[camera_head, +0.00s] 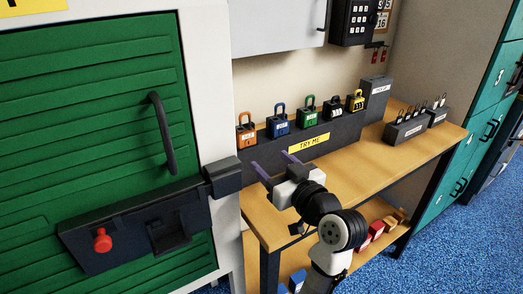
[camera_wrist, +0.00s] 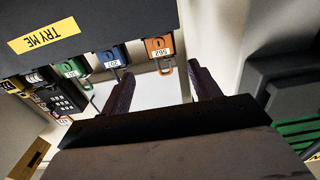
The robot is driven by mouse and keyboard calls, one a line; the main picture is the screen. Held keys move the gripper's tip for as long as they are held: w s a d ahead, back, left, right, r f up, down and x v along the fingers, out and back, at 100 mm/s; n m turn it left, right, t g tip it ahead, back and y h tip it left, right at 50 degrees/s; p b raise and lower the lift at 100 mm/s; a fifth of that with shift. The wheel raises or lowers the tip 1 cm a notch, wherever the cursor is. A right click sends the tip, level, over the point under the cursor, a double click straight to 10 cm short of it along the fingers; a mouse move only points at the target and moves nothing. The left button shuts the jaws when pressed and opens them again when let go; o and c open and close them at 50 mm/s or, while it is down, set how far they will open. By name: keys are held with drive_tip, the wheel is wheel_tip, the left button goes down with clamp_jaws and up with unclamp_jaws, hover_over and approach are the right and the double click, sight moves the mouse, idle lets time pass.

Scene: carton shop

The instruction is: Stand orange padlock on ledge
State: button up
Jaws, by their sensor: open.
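The orange padlock (camera_head: 246,135) is upright, shackle up, at the left end of the dark ledge (camera_head: 343,134) with the yellow TRY ME label. It appears to rest on the ledge top. In the wrist view, which is upside down, the orange padlock (camera_wrist: 158,46) has a white number tag and lies beyond the fingertips, roughly between them. My gripper (camera_head: 274,161) is open and empty, in front of the ledge's left part and apart from the padlock. Its two purple fingers also show in the wrist view (camera_wrist: 160,82).
Blue (camera_head: 278,126), green (camera_head: 307,117) and yellow (camera_head: 355,103) padlocks, with a black one, stand right of the orange one. The wooden bench (camera_head: 370,165) is clear in front. A green-doored cabinet (camera_head: 90,110) with a dark latch block (camera_head: 222,177) stands close on the left.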

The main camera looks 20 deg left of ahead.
sight(248, 138)
drive_tip(key=shift+x, duration=5.25)
drive_tip(key=c, duration=0.8)
drive_tip(key=shift+r, duration=0.3)
drive_tip(key=shift+d, duration=0.15)
drive_tip(key=v, duration=0.7)
drive_tip(key=shift+s+d, duration=0.1)
